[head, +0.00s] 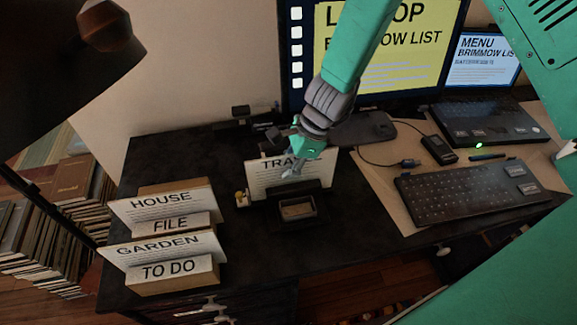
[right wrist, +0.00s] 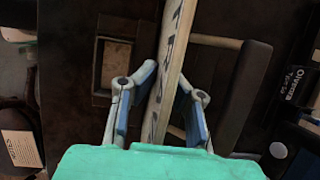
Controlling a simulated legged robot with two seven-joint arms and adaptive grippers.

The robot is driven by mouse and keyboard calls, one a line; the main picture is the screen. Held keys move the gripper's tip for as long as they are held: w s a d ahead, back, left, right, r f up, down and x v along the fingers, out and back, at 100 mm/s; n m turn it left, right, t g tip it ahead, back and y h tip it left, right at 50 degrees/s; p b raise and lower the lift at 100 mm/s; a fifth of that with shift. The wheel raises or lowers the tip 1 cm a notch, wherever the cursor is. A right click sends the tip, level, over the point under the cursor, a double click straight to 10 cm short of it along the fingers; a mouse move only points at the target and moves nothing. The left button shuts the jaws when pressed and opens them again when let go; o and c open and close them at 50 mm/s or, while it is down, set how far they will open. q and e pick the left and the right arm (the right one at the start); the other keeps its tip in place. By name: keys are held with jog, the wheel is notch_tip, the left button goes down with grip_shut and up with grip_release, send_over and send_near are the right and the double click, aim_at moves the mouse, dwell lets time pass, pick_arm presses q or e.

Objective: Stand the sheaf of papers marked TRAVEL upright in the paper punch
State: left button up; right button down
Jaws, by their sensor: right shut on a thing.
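The sheaf of papers marked TRAVEL (head: 264,180) is white and upright, facing the head camera. My right gripper (head: 297,165) is shut on it from above, near its right part, and covers the end of the word. In the right wrist view the fingers (right wrist: 168,88) press on both faces of the sheaf (right wrist: 176,50), seen edge-on. The black paper punch (head: 298,225) stands at the sheaf's lower edge, with a tan recess in front. In the wrist view its dark bar (right wrist: 243,95) lies right of the sheaf. I cannot tell whether the sheaf's lower edge rests in it.
Holders at the left bear sheaves marked HOUSE (head: 160,204) over FILE and GARDEN (head: 165,250) over TO DO. A keyboard (head: 465,192) lies right, below a large monitor (head: 400,50). A small yellow-topped thing (head: 241,198) stands just left of the punch. The desk's front middle is clear.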

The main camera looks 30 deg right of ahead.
dwell(0.3)
jog(key=c, duration=1.6)
grip_release()
jog(key=shift+d+r, duration=0.1)
jog(key=shift+d+r, duration=0.1)
jog(key=shift+r, duration=0.1)
jog(key=v, duration=1.1)
jog(key=shift+r, duration=0.2)
